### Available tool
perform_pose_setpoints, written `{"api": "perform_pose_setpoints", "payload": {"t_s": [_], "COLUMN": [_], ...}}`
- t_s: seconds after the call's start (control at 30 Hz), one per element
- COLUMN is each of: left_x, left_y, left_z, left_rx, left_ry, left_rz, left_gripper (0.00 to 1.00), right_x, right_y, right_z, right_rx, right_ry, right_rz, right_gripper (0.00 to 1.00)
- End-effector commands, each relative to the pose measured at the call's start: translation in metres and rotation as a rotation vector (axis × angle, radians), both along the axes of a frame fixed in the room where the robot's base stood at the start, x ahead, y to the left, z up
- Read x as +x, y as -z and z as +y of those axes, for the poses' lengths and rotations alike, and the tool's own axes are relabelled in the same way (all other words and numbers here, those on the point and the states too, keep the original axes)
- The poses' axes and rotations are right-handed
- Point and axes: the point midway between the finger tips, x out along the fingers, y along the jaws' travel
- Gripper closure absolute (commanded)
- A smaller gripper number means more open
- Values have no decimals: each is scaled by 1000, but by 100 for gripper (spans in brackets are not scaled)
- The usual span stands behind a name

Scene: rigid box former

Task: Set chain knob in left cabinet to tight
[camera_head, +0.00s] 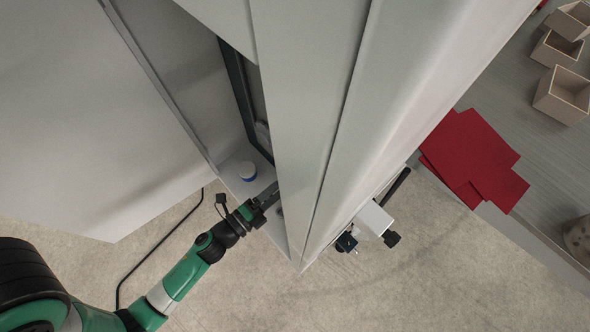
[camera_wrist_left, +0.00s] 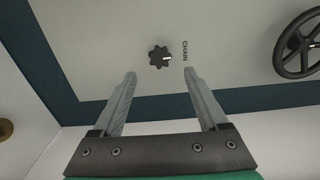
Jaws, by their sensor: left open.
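The chain knob (camera_wrist_left: 159,57) is a small dark lobed knob with a light mark on its right side, in the left wrist view. The word CHAIN is printed to its right on a pale panel (camera_wrist_left: 110,40) with a dark teal border. My left gripper (camera_wrist_left: 158,72) is open, its two fingers pointing toward the panel on either side of the knob's line. The knob shows just beyond the fingertips, between them, and nothing is held. In the head view my left gripper (camera_head: 268,196) reaches into the cabinet opening, and the knob is hidden there. My right gripper is not in view.
A black handwheel (camera_wrist_left: 300,45) is at the panel's right. The cabinet's grey post (camera_head: 310,120) stands right of my arm. Red sheets (camera_head: 470,160) and open boxes (camera_head: 563,95) lie at the right.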

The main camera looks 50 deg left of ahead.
Motion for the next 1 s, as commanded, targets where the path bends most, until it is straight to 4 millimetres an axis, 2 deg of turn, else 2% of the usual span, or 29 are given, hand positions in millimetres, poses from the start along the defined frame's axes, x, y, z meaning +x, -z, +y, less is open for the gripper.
{"api": "perform_pose_setpoints", "payload": {"t_s": [0.03, 0.1, 0.3, 1.0], "left_x": [-13, -27, -47, -48], "left_y": [0, -1, -1, 0], "left_z": [0, -1, -3, -3], "left_rx": [-2, -1, 0, 0], "left_ry": [-4, -4, -2, 0], "left_rz": [5, 3, 0, 0], "left_gripper": [24, 24, 24, 24], "right_x": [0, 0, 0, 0], "right_y": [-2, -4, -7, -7], "right_z": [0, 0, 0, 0], "right_rx": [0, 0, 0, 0], "right_ry": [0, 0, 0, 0], "right_rz": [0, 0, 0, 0], "right_gripper": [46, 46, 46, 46]}}
